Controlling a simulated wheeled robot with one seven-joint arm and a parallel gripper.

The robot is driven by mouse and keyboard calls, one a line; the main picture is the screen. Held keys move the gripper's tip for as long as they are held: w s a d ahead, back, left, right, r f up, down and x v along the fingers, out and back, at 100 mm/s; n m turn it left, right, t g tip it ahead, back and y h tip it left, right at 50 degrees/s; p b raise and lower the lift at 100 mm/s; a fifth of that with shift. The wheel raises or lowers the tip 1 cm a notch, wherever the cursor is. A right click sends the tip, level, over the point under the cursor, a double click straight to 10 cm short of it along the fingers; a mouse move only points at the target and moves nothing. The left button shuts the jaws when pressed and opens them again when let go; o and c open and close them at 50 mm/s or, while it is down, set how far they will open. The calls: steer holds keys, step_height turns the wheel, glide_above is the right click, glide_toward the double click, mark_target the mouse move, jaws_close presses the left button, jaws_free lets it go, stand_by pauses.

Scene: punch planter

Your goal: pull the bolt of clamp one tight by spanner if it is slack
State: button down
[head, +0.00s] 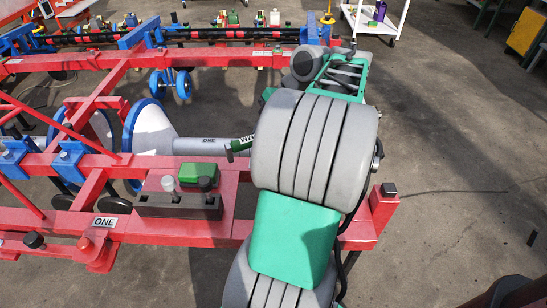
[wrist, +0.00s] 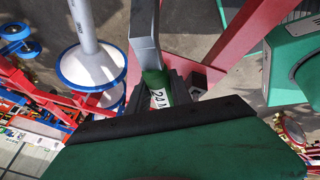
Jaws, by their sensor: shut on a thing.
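My gripper (wrist: 160,88) is shut on the green grip of the spanner (wrist: 155,76), marked "24" in the wrist view. The spanner's grey shank runs away from the jaws to the top of that view. In the head view a short labelled green part of the spanner (head: 242,144) shows left of my arm, which hides the jaws. A "ONE" plate (head: 105,221) is on the front red beam (head: 150,232). A grey tube (head: 200,146) also bears "ONE". I cannot make out which part is clamp one or see its bolt.
A dark block (head: 178,206) with a clear knob and a black knob sits on the red frame, beside a green box (head: 198,173). Blue-rimmed white discs (head: 150,128) stand behind. Blue brackets (head: 68,160) are at left. The floor at right is mostly clear.

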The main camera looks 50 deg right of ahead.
steer(key=shift+r+p, duration=3.35)
steer(key=shift+r, duration=0.65)
steer(key=shift+f, duration=0.1)
